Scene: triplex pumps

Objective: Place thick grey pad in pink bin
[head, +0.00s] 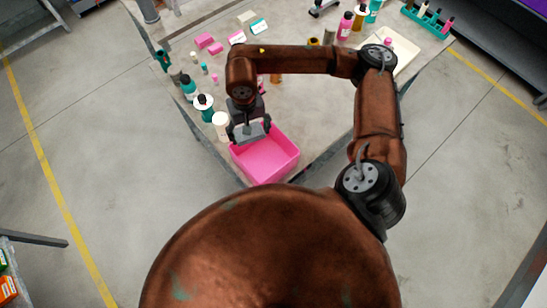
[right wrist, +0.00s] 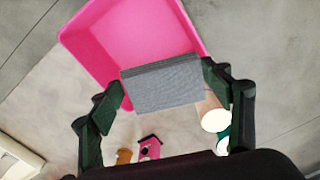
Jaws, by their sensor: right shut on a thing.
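The thick grey pad (right wrist: 162,85) is a grey block held between the two fingers of my right gripper (right wrist: 165,92). In the head view the pad (head: 252,133) shows at the upper left edge of the pink bin (head: 283,172), with my right gripper (head: 248,128) shut on it from above. The bin is an open pink box near the table's front corner. In the right wrist view the bin (right wrist: 85,45) lies beyond the pad, and the pad overlaps its near edge in the picture. I cannot tell the pad's height above the bin. My left gripper is not in view.
A white cylinder (head: 221,125) and a teal bottle (head: 203,106) stand left of the bin, close to my right gripper. Pink blocks (head: 205,40), several bottles and a white tray (head: 403,52) are farther back. The table right of the bin (head: 320,130) is clear.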

